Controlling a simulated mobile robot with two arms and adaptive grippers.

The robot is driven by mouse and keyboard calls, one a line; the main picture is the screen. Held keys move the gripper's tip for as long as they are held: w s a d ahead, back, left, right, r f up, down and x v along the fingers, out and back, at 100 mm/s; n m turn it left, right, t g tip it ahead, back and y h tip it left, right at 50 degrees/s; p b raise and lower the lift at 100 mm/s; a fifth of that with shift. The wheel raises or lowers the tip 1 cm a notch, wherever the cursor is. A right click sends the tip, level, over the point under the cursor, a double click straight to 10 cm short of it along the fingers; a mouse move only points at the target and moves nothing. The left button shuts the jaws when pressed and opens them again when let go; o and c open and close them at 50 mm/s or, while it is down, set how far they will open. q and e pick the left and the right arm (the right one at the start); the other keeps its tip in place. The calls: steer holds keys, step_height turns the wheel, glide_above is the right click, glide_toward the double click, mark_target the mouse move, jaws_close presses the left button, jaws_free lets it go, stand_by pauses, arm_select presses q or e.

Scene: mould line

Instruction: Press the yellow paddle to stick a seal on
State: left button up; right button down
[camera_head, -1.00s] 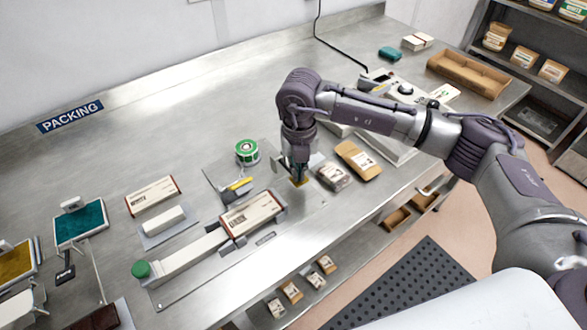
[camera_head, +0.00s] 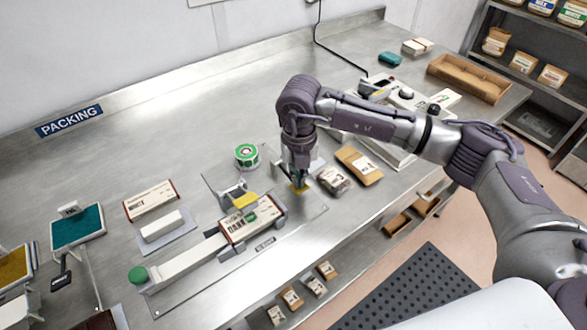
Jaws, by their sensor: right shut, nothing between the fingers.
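To the left, a dark-labelled bar box (camera_head: 252,220) lies in the fixture at the end of a pale channel (camera_head: 190,255). A grey sealing head with a yellow piece (camera_head: 246,201) stands at the box's back edge. A green-and-white roll (camera_head: 246,156) stands behind. My left gripper is out of view.
Wrapped packs (camera_head: 358,166) lie just right of my gripper. Another bar box (camera_head: 151,200) and a pale block (camera_head: 162,225) lie at left. A wooden tray (camera_head: 468,77) stands at the back right. The table's back middle is clear.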

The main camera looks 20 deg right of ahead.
step_height(320, 180, up, 9)
steer(key=p, duration=0.4)
steer(key=shift+f, duration=0.2)
stand_by(0.5)
stand_by(0.4)
